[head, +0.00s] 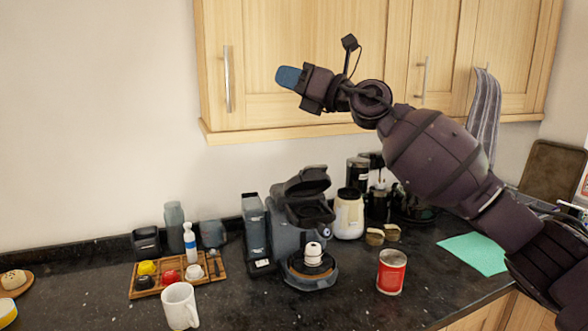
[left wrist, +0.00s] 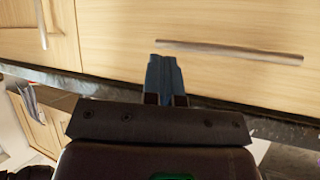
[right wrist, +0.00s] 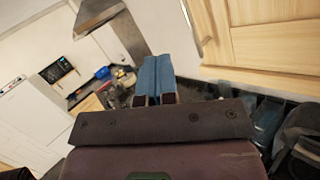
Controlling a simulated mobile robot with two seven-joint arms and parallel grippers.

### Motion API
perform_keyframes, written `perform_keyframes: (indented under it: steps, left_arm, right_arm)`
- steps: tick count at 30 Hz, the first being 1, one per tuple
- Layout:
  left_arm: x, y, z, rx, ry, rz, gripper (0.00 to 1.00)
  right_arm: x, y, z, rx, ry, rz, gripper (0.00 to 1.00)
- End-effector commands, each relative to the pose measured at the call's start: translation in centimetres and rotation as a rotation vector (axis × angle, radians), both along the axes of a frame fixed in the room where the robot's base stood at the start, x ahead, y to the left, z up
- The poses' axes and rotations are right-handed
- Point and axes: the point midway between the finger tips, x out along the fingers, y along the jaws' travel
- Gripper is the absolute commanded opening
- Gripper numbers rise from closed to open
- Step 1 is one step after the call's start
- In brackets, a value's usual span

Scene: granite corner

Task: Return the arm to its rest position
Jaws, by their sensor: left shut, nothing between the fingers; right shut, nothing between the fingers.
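My right arm reaches in from the right in the head view, raised above the counter. Its gripper (head: 289,77) is in front of the wall cabinets, with blue fingertips pointing left. In the right wrist view the right gripper (right wrist: 155,75) has its blue fingers together and nothing between them. My left gripper does not show in the head view. In the left wrist view the left gripper (left wrist: 163,75) has its blue fingers together, empty, in front of a light wood panel with a metal handle (left wrist: 230,50).
The dark counter (head: 345,300) holds a coffee machine (head: 300,225) with its lid up, a red can (head: 391,271), a white mug (head: 179,305), a wooden tray (head: 135,292) and a cream jar (head: 349,214). Wall cabinets (head: 300,50) hang above. A green cloth (head: 475,253) lies at right.

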Motion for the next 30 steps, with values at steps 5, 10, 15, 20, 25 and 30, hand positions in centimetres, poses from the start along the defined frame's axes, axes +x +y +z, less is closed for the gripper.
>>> perform_keyframes:
  steps: [5, 10, 15, 20, 25, 30]
  left_arm:
    - [-0.1, 0.0, -0.1, 0.000, 0.002, 0.000, 0.00]
    - [-0.2, 0.0, -0.1, 0.001, 0.004, 0.001, 0.00]
    - [-0.2, 0.0, -0.2, 0.000, 0.004, 0.000, 0.00]
    - [-0.1, 0.0, -0.1, 0.000, 0.004, 0.000, 0.00]
    - [0.0, 0.0, -0.1, 0.000, 0.002, 0.000, 0.00]
    - [0.2, 0.0, 0.1, -0.001, -0.002, -0.001, 0.00]
  right_arm:
    - [-2.3, -0.2, 2.2, 0.273, 0.149, 0.112, 0.00]
    - [-2.5, -2.3, -0.5, 0.541, 0.382, 0.189, 0.00]
    - [-1.8, -5.3, -5.9, 0.799, 0.642, 0.221, 0.00]
    - [-1.4, -8.4, -12.4, 1.022, 0.876, 0.217, 0.00]
    - [-1.7, -11.5, -19.9, 1.233, 1.093, 0.186, 0.00]
    - [-3.2, -14.5, -27.5, 1.430, 1.284, 0.136, 0.00]
